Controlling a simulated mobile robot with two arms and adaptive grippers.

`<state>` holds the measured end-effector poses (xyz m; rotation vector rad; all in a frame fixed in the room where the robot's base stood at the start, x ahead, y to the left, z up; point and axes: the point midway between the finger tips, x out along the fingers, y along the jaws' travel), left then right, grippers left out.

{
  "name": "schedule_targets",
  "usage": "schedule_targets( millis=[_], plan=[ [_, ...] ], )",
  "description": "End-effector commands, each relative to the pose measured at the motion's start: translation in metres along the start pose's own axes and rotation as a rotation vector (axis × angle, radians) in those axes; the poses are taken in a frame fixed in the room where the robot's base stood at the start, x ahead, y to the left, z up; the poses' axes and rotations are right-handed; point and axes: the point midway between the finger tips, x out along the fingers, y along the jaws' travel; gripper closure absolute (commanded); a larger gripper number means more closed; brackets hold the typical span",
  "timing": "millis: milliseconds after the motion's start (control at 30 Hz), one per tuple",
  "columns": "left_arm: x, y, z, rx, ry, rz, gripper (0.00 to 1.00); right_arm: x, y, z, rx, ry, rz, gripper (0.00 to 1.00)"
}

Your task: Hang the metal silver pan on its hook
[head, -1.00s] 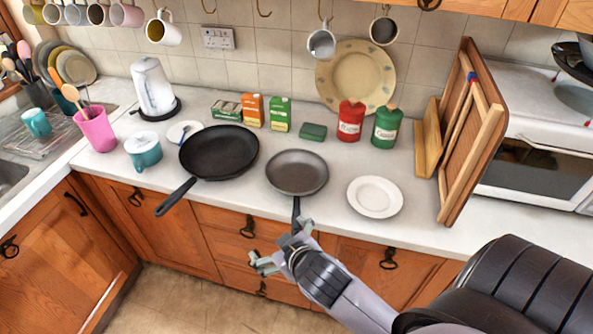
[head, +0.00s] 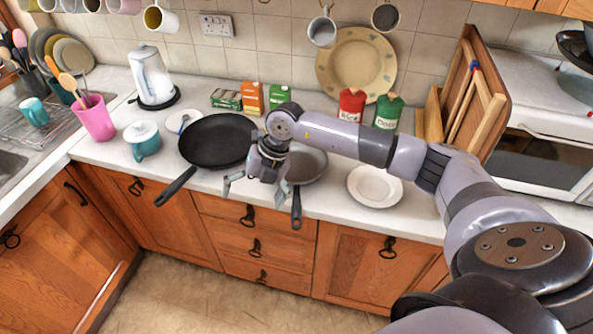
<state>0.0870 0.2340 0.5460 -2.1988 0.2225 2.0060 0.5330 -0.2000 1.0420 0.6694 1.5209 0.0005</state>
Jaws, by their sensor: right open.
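The silver-grey metal pan (head: 312,166) lies on the worktop, its dark handle (head: 296,208) jutting over the front edge. My right arm hides the left part of the pan's bowl. My right gripper (head: 254,190) is open and empty, fingers pointing down, just left of the pan's handle and in front of the larger black pan (head: 213,142). I cannot tell if it touches anything. The wall hooks are almost wholly cut off at the top edge. My left gripper is not in view.
A white plate (head: 375,187) lies right of the pan. Red (head: 351,103) and green (head: 388,110) canisters, cartons (head: 252,97) and a large leaning plate (head: 355,64) stand behind. Mugs (head: 322,31) hang above. Wooden boards (head: 475,95) stand at the right.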

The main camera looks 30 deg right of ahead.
Motion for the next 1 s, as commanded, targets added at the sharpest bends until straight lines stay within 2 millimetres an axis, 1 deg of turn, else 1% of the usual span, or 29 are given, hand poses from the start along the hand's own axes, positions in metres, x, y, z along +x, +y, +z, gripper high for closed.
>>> schedule_targets(
  millis=[33, 100, 200, 300, 400, 567, 767, 1000],
  plan=[
    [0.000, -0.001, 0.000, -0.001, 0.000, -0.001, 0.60, -0.014, -0.025, 0.017, 0.032, -0.035, -0.102, 0.00],
    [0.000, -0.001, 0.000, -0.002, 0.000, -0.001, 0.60, -0.030, -0.054, 0.032, 0.076, -0.070, -0.219, 0.00],
    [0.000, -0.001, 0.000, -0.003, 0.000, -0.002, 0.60, -0.049, -0.082, 0.045, 0.126, -0.105, -0.332, 0.00],
    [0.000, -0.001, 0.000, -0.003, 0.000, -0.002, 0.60, -0.060, -0.097, 0.051, 0.157, -0.123, -0.391, 0.00],
    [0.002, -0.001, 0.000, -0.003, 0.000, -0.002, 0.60, -0.061, -0.102, 0.052, 0.167, -0.129, -0.409, 0.00],
    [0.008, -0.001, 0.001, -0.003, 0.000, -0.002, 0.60, -0.053, -0.105, 0.053, 0.166, -0.127, -0.409, 0.00],
    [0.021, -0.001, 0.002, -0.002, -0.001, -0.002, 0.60, -0.034, -0.113, 0.054, 0.164, -0.125, -0.408, 0.00],
    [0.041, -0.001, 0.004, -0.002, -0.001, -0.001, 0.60, -0.007, -0.124, 0.057, 0.163, -0.126, -0.407, 0.00]
  ],
)
